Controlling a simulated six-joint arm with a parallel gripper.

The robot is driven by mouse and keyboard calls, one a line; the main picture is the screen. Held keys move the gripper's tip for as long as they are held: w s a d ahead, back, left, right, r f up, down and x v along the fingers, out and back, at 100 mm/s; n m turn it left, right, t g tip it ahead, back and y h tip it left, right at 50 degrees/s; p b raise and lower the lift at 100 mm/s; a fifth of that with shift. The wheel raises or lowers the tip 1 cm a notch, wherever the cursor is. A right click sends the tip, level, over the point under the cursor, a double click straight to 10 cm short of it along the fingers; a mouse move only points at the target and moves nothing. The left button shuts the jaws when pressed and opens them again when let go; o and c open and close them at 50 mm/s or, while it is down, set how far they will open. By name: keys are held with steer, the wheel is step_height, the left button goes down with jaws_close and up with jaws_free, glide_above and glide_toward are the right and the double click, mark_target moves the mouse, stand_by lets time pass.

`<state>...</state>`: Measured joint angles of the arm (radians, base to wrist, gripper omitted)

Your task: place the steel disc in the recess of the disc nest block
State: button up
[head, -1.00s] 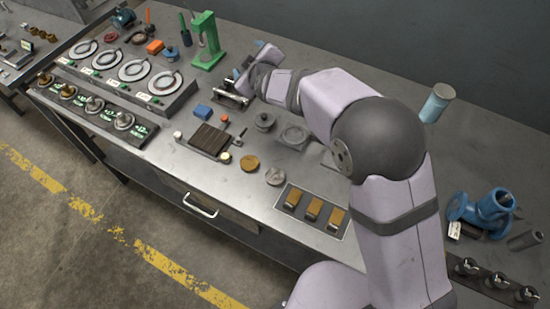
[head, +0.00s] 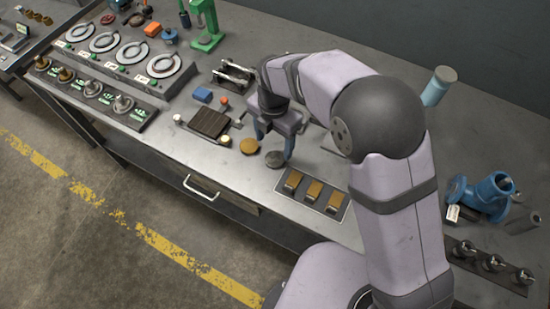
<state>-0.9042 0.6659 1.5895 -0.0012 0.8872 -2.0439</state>
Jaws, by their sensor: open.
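A round grey steel disc (head: 274,159) lies flat on the bench, just left of the panel with orange blocks. My gripper (head: 275,148) points down over the bench with its two blue fingers apart. Its right fingertip is close to the disc's back right edge; I cannot tell whether it touches. The left finger is farther back, behind a brass disc. The gap between the fingers looks empty. The grey block with a round recess, which looks like the disc nest block, is hidden behind my gripper and wrist.
The brass disc (head: 249,146) lies left of the steel disc. A dark ribbed plate (head: 210,122), a blue block (head: 203,94) and small knobs stand farther left. A panel with orange blocks (head: 313,190) is close on the right.

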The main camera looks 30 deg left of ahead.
mark_target(275, 158)
steer(key=shift+d+f+p, duration=0.1)
steer(key=shift+f+p, duration=1.75)
steer(key=shift+f, duration=1.75)
steer(key=c, duration=1.5)
step_height(275, 158, up, 10)
steer(key=b, duration=0.3)
steer(key=shift+m, duration=0.3)
